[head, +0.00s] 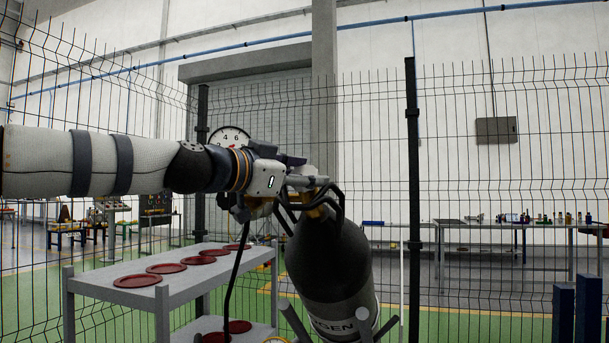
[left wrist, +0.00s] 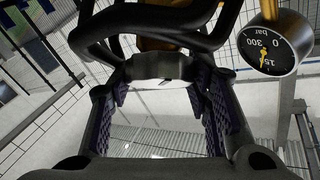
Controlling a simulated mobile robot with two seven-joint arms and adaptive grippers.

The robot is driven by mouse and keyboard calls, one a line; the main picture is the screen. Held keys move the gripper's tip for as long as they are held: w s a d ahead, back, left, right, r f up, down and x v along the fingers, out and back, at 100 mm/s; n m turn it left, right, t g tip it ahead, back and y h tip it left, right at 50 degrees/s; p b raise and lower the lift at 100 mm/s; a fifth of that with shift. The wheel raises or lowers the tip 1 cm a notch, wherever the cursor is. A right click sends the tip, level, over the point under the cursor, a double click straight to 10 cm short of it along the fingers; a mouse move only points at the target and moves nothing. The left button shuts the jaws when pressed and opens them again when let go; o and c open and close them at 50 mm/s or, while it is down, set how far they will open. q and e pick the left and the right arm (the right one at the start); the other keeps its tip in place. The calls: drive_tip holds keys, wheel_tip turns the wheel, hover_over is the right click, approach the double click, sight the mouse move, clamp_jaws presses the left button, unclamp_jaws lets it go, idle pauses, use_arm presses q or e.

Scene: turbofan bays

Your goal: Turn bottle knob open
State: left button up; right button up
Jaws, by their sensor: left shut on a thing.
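My left gripper (head: 304,183) reaches in from the left and is shut on the knob at the bottle's top. The knob is mostly hidden in the head view. My right gripper is not in view.
A grey two-level cart (head: 205,262) with several red discs stands left of the bottle. A black hose (head: 234,275) hangs down by the valve. A wire fence (head: 480,170) runs behind, with workbenches beyond it. Blue posts (head: 563,312) stand at lower right.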

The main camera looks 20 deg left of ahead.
use_arm(q)
drive_tip(key=n+t+y, duration=0.2)
drive_tip(key=n+y, duration=0.1)
drive_tip(key=n, duration=0.1)
drive_tip(key=shift+n, duration=0.3)
drive_tip(key=shift+n+t+y, duration=0.5)
drive_tip(key=shift+n+y, duration=1.4)
drive_tip(key=shift+n, duration=0.2)
drive_tip(key=shift+a, duration=0.1)
drive_tip(key=o, duration=1.2)
drive_tip(key=shift+w, duration=0.1)
drive_tip(key=shift+c, duration=0.2)
